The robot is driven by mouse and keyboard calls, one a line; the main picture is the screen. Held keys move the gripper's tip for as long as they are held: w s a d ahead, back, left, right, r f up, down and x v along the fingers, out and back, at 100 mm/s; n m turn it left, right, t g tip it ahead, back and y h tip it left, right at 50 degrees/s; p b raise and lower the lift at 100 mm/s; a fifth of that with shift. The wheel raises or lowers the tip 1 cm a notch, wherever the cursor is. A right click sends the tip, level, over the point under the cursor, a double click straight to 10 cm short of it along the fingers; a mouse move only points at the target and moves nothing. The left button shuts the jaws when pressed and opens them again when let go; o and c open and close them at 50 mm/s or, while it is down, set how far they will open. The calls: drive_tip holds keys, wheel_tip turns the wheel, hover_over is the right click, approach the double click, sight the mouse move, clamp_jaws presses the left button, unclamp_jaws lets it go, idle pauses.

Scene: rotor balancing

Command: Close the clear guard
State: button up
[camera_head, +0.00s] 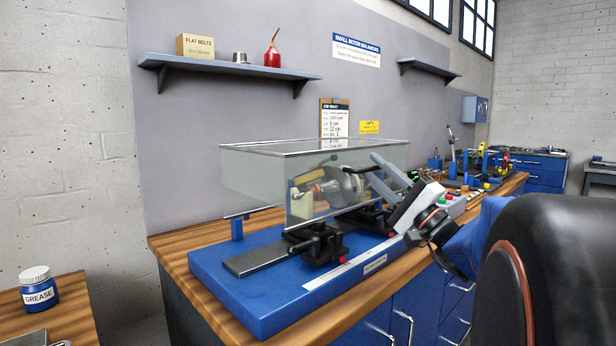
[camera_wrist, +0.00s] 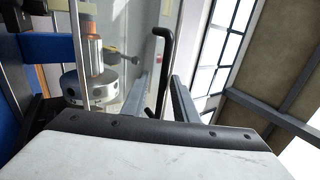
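The clear guard (camera_head: 250,178) is a see-through box with a grey top frame, on the blue balancing machine (camera_head: 240,290). It surrounds the upper part of the rotor (camera_head: 345,188), seen through its panels. I cannot tell whether it is fully seated. My gripper (camera_head: 380,175) is at the guard's right front side. In the wrist view my gripper (camera_wrist: 160,98) has its two fingers apart, with a black bent handle (camera_wrist: 161,65) between them; gaps show beside it, so the gripper looks open. The rotor (camera_wrist: 92,85) is at left there, behind the clear panel.
The wooden bench (camera_head: 175,245) carries the machine. A control box with coloured buttons (camera_head: 452,204) stands to the right of my gripper. Black supports (camera_head: 315,242) stand at the machine's front. A shelf (camera_head: 230,66) hangs on the wall above.

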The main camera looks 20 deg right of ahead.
drive_tip(key=v, duration=1.7)
drive_tip(key=shift+s, duration=0.15)
drive_tip(key=shift+f, duration=0.2)
idle(0.4)
